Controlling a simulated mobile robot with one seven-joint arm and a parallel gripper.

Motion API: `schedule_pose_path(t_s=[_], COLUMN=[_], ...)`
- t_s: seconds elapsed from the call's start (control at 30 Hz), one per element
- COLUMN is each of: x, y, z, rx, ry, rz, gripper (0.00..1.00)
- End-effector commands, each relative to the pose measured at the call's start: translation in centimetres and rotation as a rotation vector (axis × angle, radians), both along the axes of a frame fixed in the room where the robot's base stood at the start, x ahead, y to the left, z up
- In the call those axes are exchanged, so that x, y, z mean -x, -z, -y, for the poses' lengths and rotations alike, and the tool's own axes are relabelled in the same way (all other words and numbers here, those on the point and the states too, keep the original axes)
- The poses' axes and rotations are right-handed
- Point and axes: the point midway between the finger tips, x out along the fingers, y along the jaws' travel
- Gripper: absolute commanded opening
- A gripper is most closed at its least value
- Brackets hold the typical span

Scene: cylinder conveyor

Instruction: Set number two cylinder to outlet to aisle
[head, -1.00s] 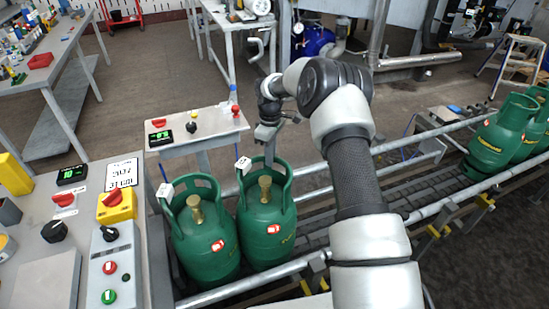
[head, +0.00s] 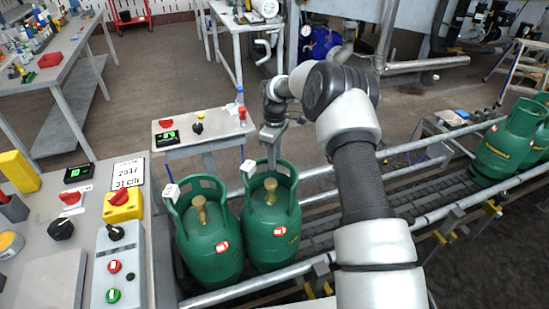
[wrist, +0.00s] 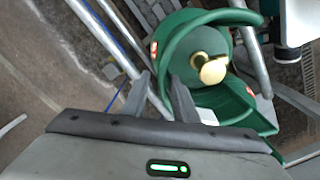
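Two green gas cylinders with brass valves stand upright side by side on the conveyor, a left one (head: 208,245) and a right one (head: 270,230). I cannot read a number on either. My gripper (head: 272,148) is behind the right cylinder's collar in the head view, partly hidden by it. Whether a finger touches the collar cannot be told.
The conveyor (head: 415,205) runs to the right, with more green cylinders (head: 505,145) farther along. Control panels (head: 125,275) with buttons and switches stand at left. A small panel table (head: 205,128) is behind the cylinders. Metal rails (head: 350,255) edge the conveyor.

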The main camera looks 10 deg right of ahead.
Motion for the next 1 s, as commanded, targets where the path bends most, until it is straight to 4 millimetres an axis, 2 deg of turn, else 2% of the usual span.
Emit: schedule_pose_path(t_s=[0.17, 0.27, 0.7, 0.83, 1.0], x=[0.0, 0.0, 0.0, 0.0, 0.0], y=[-1.2, -3.1, -13.6, -15.7, -17.2], z=[0.1, 0.1, 0.0, 0.0, 0.0], rx=[0.001, 0.002, 0.0, 0.0, 0.0], ry=[0.0, 0.0, -0.001, 0.0, -0.001], rz=[0.0, 0.001, 0.005, 0.004, 0.002], gripper=[0.26, 0.26, 0.26, 0.26, 0.26])
